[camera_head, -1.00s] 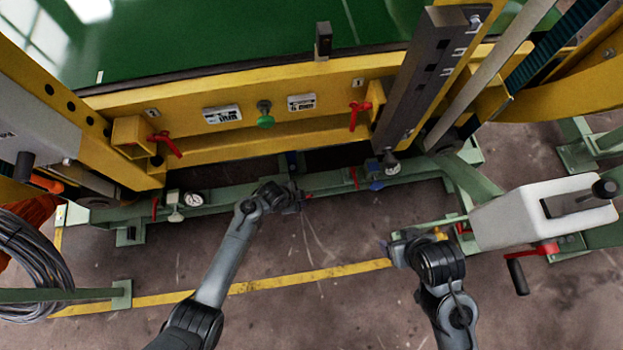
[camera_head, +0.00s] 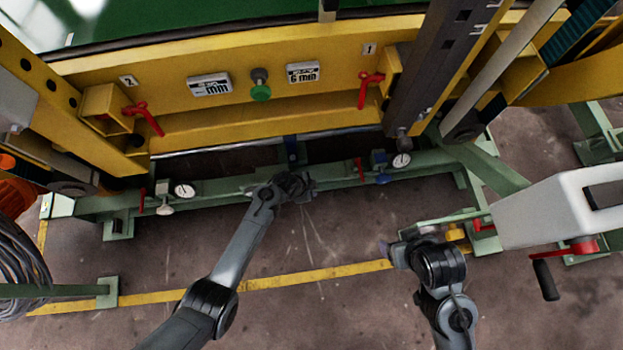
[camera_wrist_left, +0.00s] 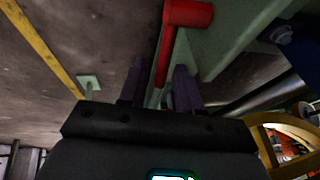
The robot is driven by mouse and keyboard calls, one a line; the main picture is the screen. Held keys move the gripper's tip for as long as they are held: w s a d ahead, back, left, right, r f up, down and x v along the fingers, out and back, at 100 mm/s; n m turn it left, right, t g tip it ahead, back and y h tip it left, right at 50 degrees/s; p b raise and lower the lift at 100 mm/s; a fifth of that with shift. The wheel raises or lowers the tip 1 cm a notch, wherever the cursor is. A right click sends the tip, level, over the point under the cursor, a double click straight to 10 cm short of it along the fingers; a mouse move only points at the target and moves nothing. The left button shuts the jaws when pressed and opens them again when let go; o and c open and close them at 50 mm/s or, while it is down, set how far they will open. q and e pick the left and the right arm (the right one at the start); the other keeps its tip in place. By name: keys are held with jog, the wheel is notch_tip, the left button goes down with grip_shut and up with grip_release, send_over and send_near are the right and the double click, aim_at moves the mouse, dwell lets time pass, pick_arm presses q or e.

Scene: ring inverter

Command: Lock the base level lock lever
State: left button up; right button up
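A red lever (camera_wrist_left: 165,45) with a round red hub shows close up in the left wrist view, on a pale green beam. My left gripper (camera_wrist_left: 158,88) has its two dark fingers apart, one on each side of the lever's lower end. I cannot tell whether they touch it. In the head view my left gripper (camera_head: 302,188) is at the green base rail (camera_head: 225,189) and hides this lever. Other red levers stand on the rail at left (camera_head: 142,200) and right (camera_head: 359,170). My right gripper (camera_head: 393,252) is over the floor, away from the rail; its fingers are unclear.
Dial gauges (camera_head: 184,190) sit on the rail. A white box with a crank (camera_head: 545,280) is at right. The floor in front is mostly clear.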

pick_arm(q)
jog(key=shift+w+d+f, duration=0.1)
jog(key=shift+d+f, duration=0.05)
jog(key=shift+f, duration=0.25)
jog(key=shift+c, duration=0.5)
grip_shut()
